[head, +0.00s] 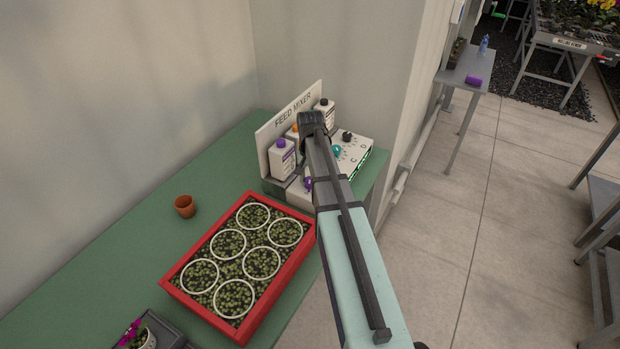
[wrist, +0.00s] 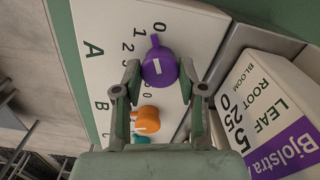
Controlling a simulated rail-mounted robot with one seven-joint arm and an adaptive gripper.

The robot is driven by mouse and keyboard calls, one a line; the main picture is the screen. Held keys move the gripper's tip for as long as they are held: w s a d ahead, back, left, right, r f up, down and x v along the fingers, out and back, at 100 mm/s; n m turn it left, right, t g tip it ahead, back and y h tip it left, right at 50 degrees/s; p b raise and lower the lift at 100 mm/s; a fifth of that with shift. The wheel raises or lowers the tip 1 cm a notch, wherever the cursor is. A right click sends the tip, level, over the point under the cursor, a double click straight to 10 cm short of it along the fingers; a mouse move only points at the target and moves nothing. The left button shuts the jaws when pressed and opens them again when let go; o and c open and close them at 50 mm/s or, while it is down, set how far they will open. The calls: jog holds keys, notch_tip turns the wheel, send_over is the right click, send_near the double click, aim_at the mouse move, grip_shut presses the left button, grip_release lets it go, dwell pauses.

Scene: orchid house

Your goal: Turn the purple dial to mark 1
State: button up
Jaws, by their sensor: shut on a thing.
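The purple dial (wrist: 160,70) is on the white face of the feed mixer (wrist: 92,22), at its row A end. Its pointer tab aims at the top of the wrist view, between marks 0 and 1 and nearer 0. My gripper (wrist: 162,78) is shut on this dial, one finger on each side. In the head view a bit of the purple dial (head: 308,184) shows beside my arm, which hides most of the mixer front and my fingers.
An orange dial (wrist: 146,119) and a teal dial (wrist: 141,139) sit just below the purple one. A purple-labelled bottle (wrist: 270,100) stands close at the right. A red tray (head: 247,328) of seedlings and a small clay pot (head: 184,206) are on the green bench (head: 120,255).

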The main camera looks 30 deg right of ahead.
aim_at(310, 179)
jog(key=shift+n, duration=1.8)
jog(key=o, duration=1.1)
jog(key=shift+o, duration=0.2)
notch_tip(310, 179, up, 12)
jog(key=shift+f, duration=0.15)
